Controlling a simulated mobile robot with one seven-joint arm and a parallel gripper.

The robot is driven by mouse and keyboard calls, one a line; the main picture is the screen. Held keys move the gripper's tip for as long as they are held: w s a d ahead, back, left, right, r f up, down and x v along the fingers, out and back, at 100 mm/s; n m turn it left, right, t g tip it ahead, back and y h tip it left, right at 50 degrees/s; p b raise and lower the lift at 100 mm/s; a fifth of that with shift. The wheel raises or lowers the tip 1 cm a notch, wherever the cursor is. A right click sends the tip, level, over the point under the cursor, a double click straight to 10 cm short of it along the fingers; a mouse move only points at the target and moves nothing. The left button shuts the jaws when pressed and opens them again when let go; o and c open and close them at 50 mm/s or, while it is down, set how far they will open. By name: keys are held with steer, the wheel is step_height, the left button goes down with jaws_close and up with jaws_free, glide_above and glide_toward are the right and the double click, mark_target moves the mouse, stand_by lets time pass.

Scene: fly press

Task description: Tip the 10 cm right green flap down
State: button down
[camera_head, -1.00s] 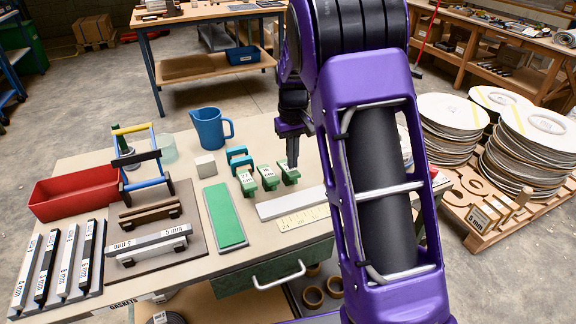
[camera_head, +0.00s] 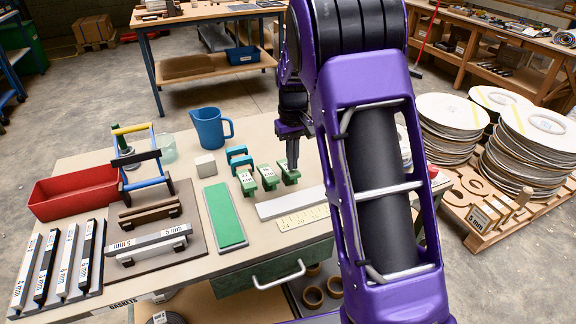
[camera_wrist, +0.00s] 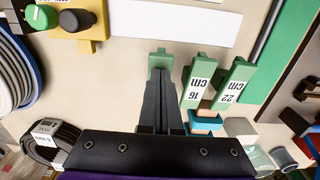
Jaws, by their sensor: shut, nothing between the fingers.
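Three green flaps stand in a row on the bench, with white labels on their tops. The right flap (camera_head: 290,176) is beside the middle flap (camera_head: 268,177) and the left flap (camera_head: 246,184). In the wrist view the right flap (camera_wrist: 160,60) shows only its far end, and my fingers hide its label. The middle flap (camera_wrist: 197,80) reads 16 cm and the left flap (camera_wrist: 234,82) reads 22 cm. My gripper (camera_head: 292,165) points down with its fingers shut and empty, right at the right flap. In the wrist view my gripper (camera_wrist: 159,82) overlaps it; I cannot tell whether they touch.
A blue clamp-like piece (camera_head: 239,157), a grey cube (camera_head: 205,166) and a blue jug (camera_head: 211,128) stand behind and left. A light plate (camera_head: 290,202) and a yellow ruler (camera_head: 303,217) lie in front. A green strip (camera_head: 225,216) lies left.

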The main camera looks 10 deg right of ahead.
mark_target(292, 172)
steer(key=shift+f, duration=0.9)
stand_by(0.3)
steer(key=shift+r+p, duration=2.55)
steer(key=shift+r, duration=1)
